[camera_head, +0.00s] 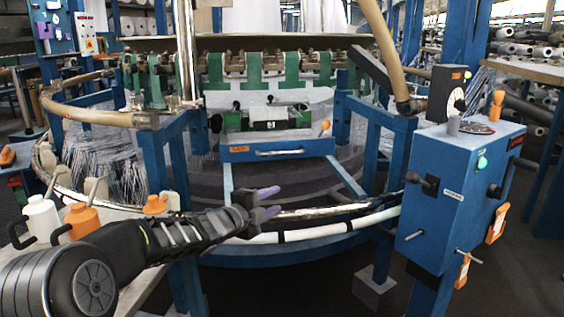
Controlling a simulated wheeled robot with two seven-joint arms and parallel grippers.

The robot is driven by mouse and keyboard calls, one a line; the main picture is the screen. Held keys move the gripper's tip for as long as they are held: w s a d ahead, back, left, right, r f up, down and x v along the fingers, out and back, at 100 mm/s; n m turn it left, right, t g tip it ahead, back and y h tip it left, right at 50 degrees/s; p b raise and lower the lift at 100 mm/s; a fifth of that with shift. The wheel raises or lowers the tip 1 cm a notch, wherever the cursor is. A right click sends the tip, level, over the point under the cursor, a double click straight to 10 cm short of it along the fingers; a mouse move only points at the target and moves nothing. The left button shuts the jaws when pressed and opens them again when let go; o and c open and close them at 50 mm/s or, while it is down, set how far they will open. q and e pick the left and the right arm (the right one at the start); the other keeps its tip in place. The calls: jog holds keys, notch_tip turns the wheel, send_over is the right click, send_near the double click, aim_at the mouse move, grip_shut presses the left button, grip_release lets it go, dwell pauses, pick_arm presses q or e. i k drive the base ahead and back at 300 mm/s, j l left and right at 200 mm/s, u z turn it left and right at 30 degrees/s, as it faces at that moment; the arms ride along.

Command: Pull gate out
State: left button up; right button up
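The blue panel with a silver bar handle (279,153) looks like the gate. It sits at the middle of the loom (175,150), below a green and black block (268,120). My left gripper (271,202) has purple fingertips that stand apart with a gap and nothing between them. It is in front of and below the panel, near the curved rail, and does not touch the handle. My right gripper is not in view.
A curved white and chrome rail (325,230) runs across the loom's front. A blue control box (455,190) with knobs stands at the right. White and orange bottles (82,220) stand at the left near my arm. Blue posts flank the panel.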

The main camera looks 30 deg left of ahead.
aim_at(242, 147)
jog(key=i+j, duration=0.75)
jog(key=i, duration=0.1)
